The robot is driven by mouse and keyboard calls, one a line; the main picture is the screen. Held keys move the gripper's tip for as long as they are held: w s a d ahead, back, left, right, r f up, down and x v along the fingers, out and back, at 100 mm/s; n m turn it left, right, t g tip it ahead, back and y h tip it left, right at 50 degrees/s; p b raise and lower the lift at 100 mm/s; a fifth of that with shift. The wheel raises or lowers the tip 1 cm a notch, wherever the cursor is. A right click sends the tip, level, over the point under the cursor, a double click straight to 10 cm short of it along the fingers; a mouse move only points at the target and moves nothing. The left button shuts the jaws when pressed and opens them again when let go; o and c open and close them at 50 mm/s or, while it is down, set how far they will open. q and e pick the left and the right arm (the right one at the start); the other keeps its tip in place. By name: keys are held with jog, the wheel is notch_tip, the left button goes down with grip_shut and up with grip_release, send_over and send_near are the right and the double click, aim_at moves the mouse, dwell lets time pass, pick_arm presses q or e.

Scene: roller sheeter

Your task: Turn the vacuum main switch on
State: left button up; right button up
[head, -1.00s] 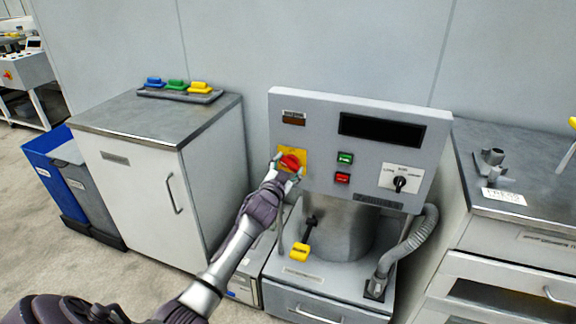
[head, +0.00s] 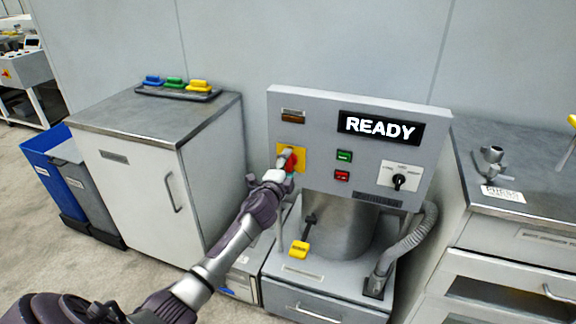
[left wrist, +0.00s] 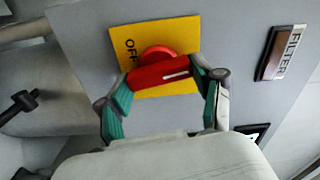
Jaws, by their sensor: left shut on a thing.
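The vacuum main switch is a red rotary handle (left wrist: 160,72) on a yellow plate (head: 299,153) at the left of the grey control panel (head: 320,112). My left gripper (head: 287,162) is at the switch in the head view. In the left wrist view its green-padded fingers (left wrist: 162,92) are shut on the red handle, one at each end. The word OFF shows on the yellow plate; any other marking is hidden. The panel display (head: 380,127) reads READY. My right gripper is not in view.
A green button (head: 344,156), a red button (head: 342,176) and a black selector knob (head: 399,182) sit right of the switch. A yellow-ended lever (head: 300,248) is below the panel. A cabinet (head: 130,180) stands left, a counter (head: 530,180) right.

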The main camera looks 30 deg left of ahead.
pick_arm(q)
jog(key=shift+f+m, duration=0.15)
jog(key=shift+m, duration=0.75)
jog(key=o, duration=1.1)
jog(key=shift+o, duration=0.2)
jog(key=v, duration=1.2)
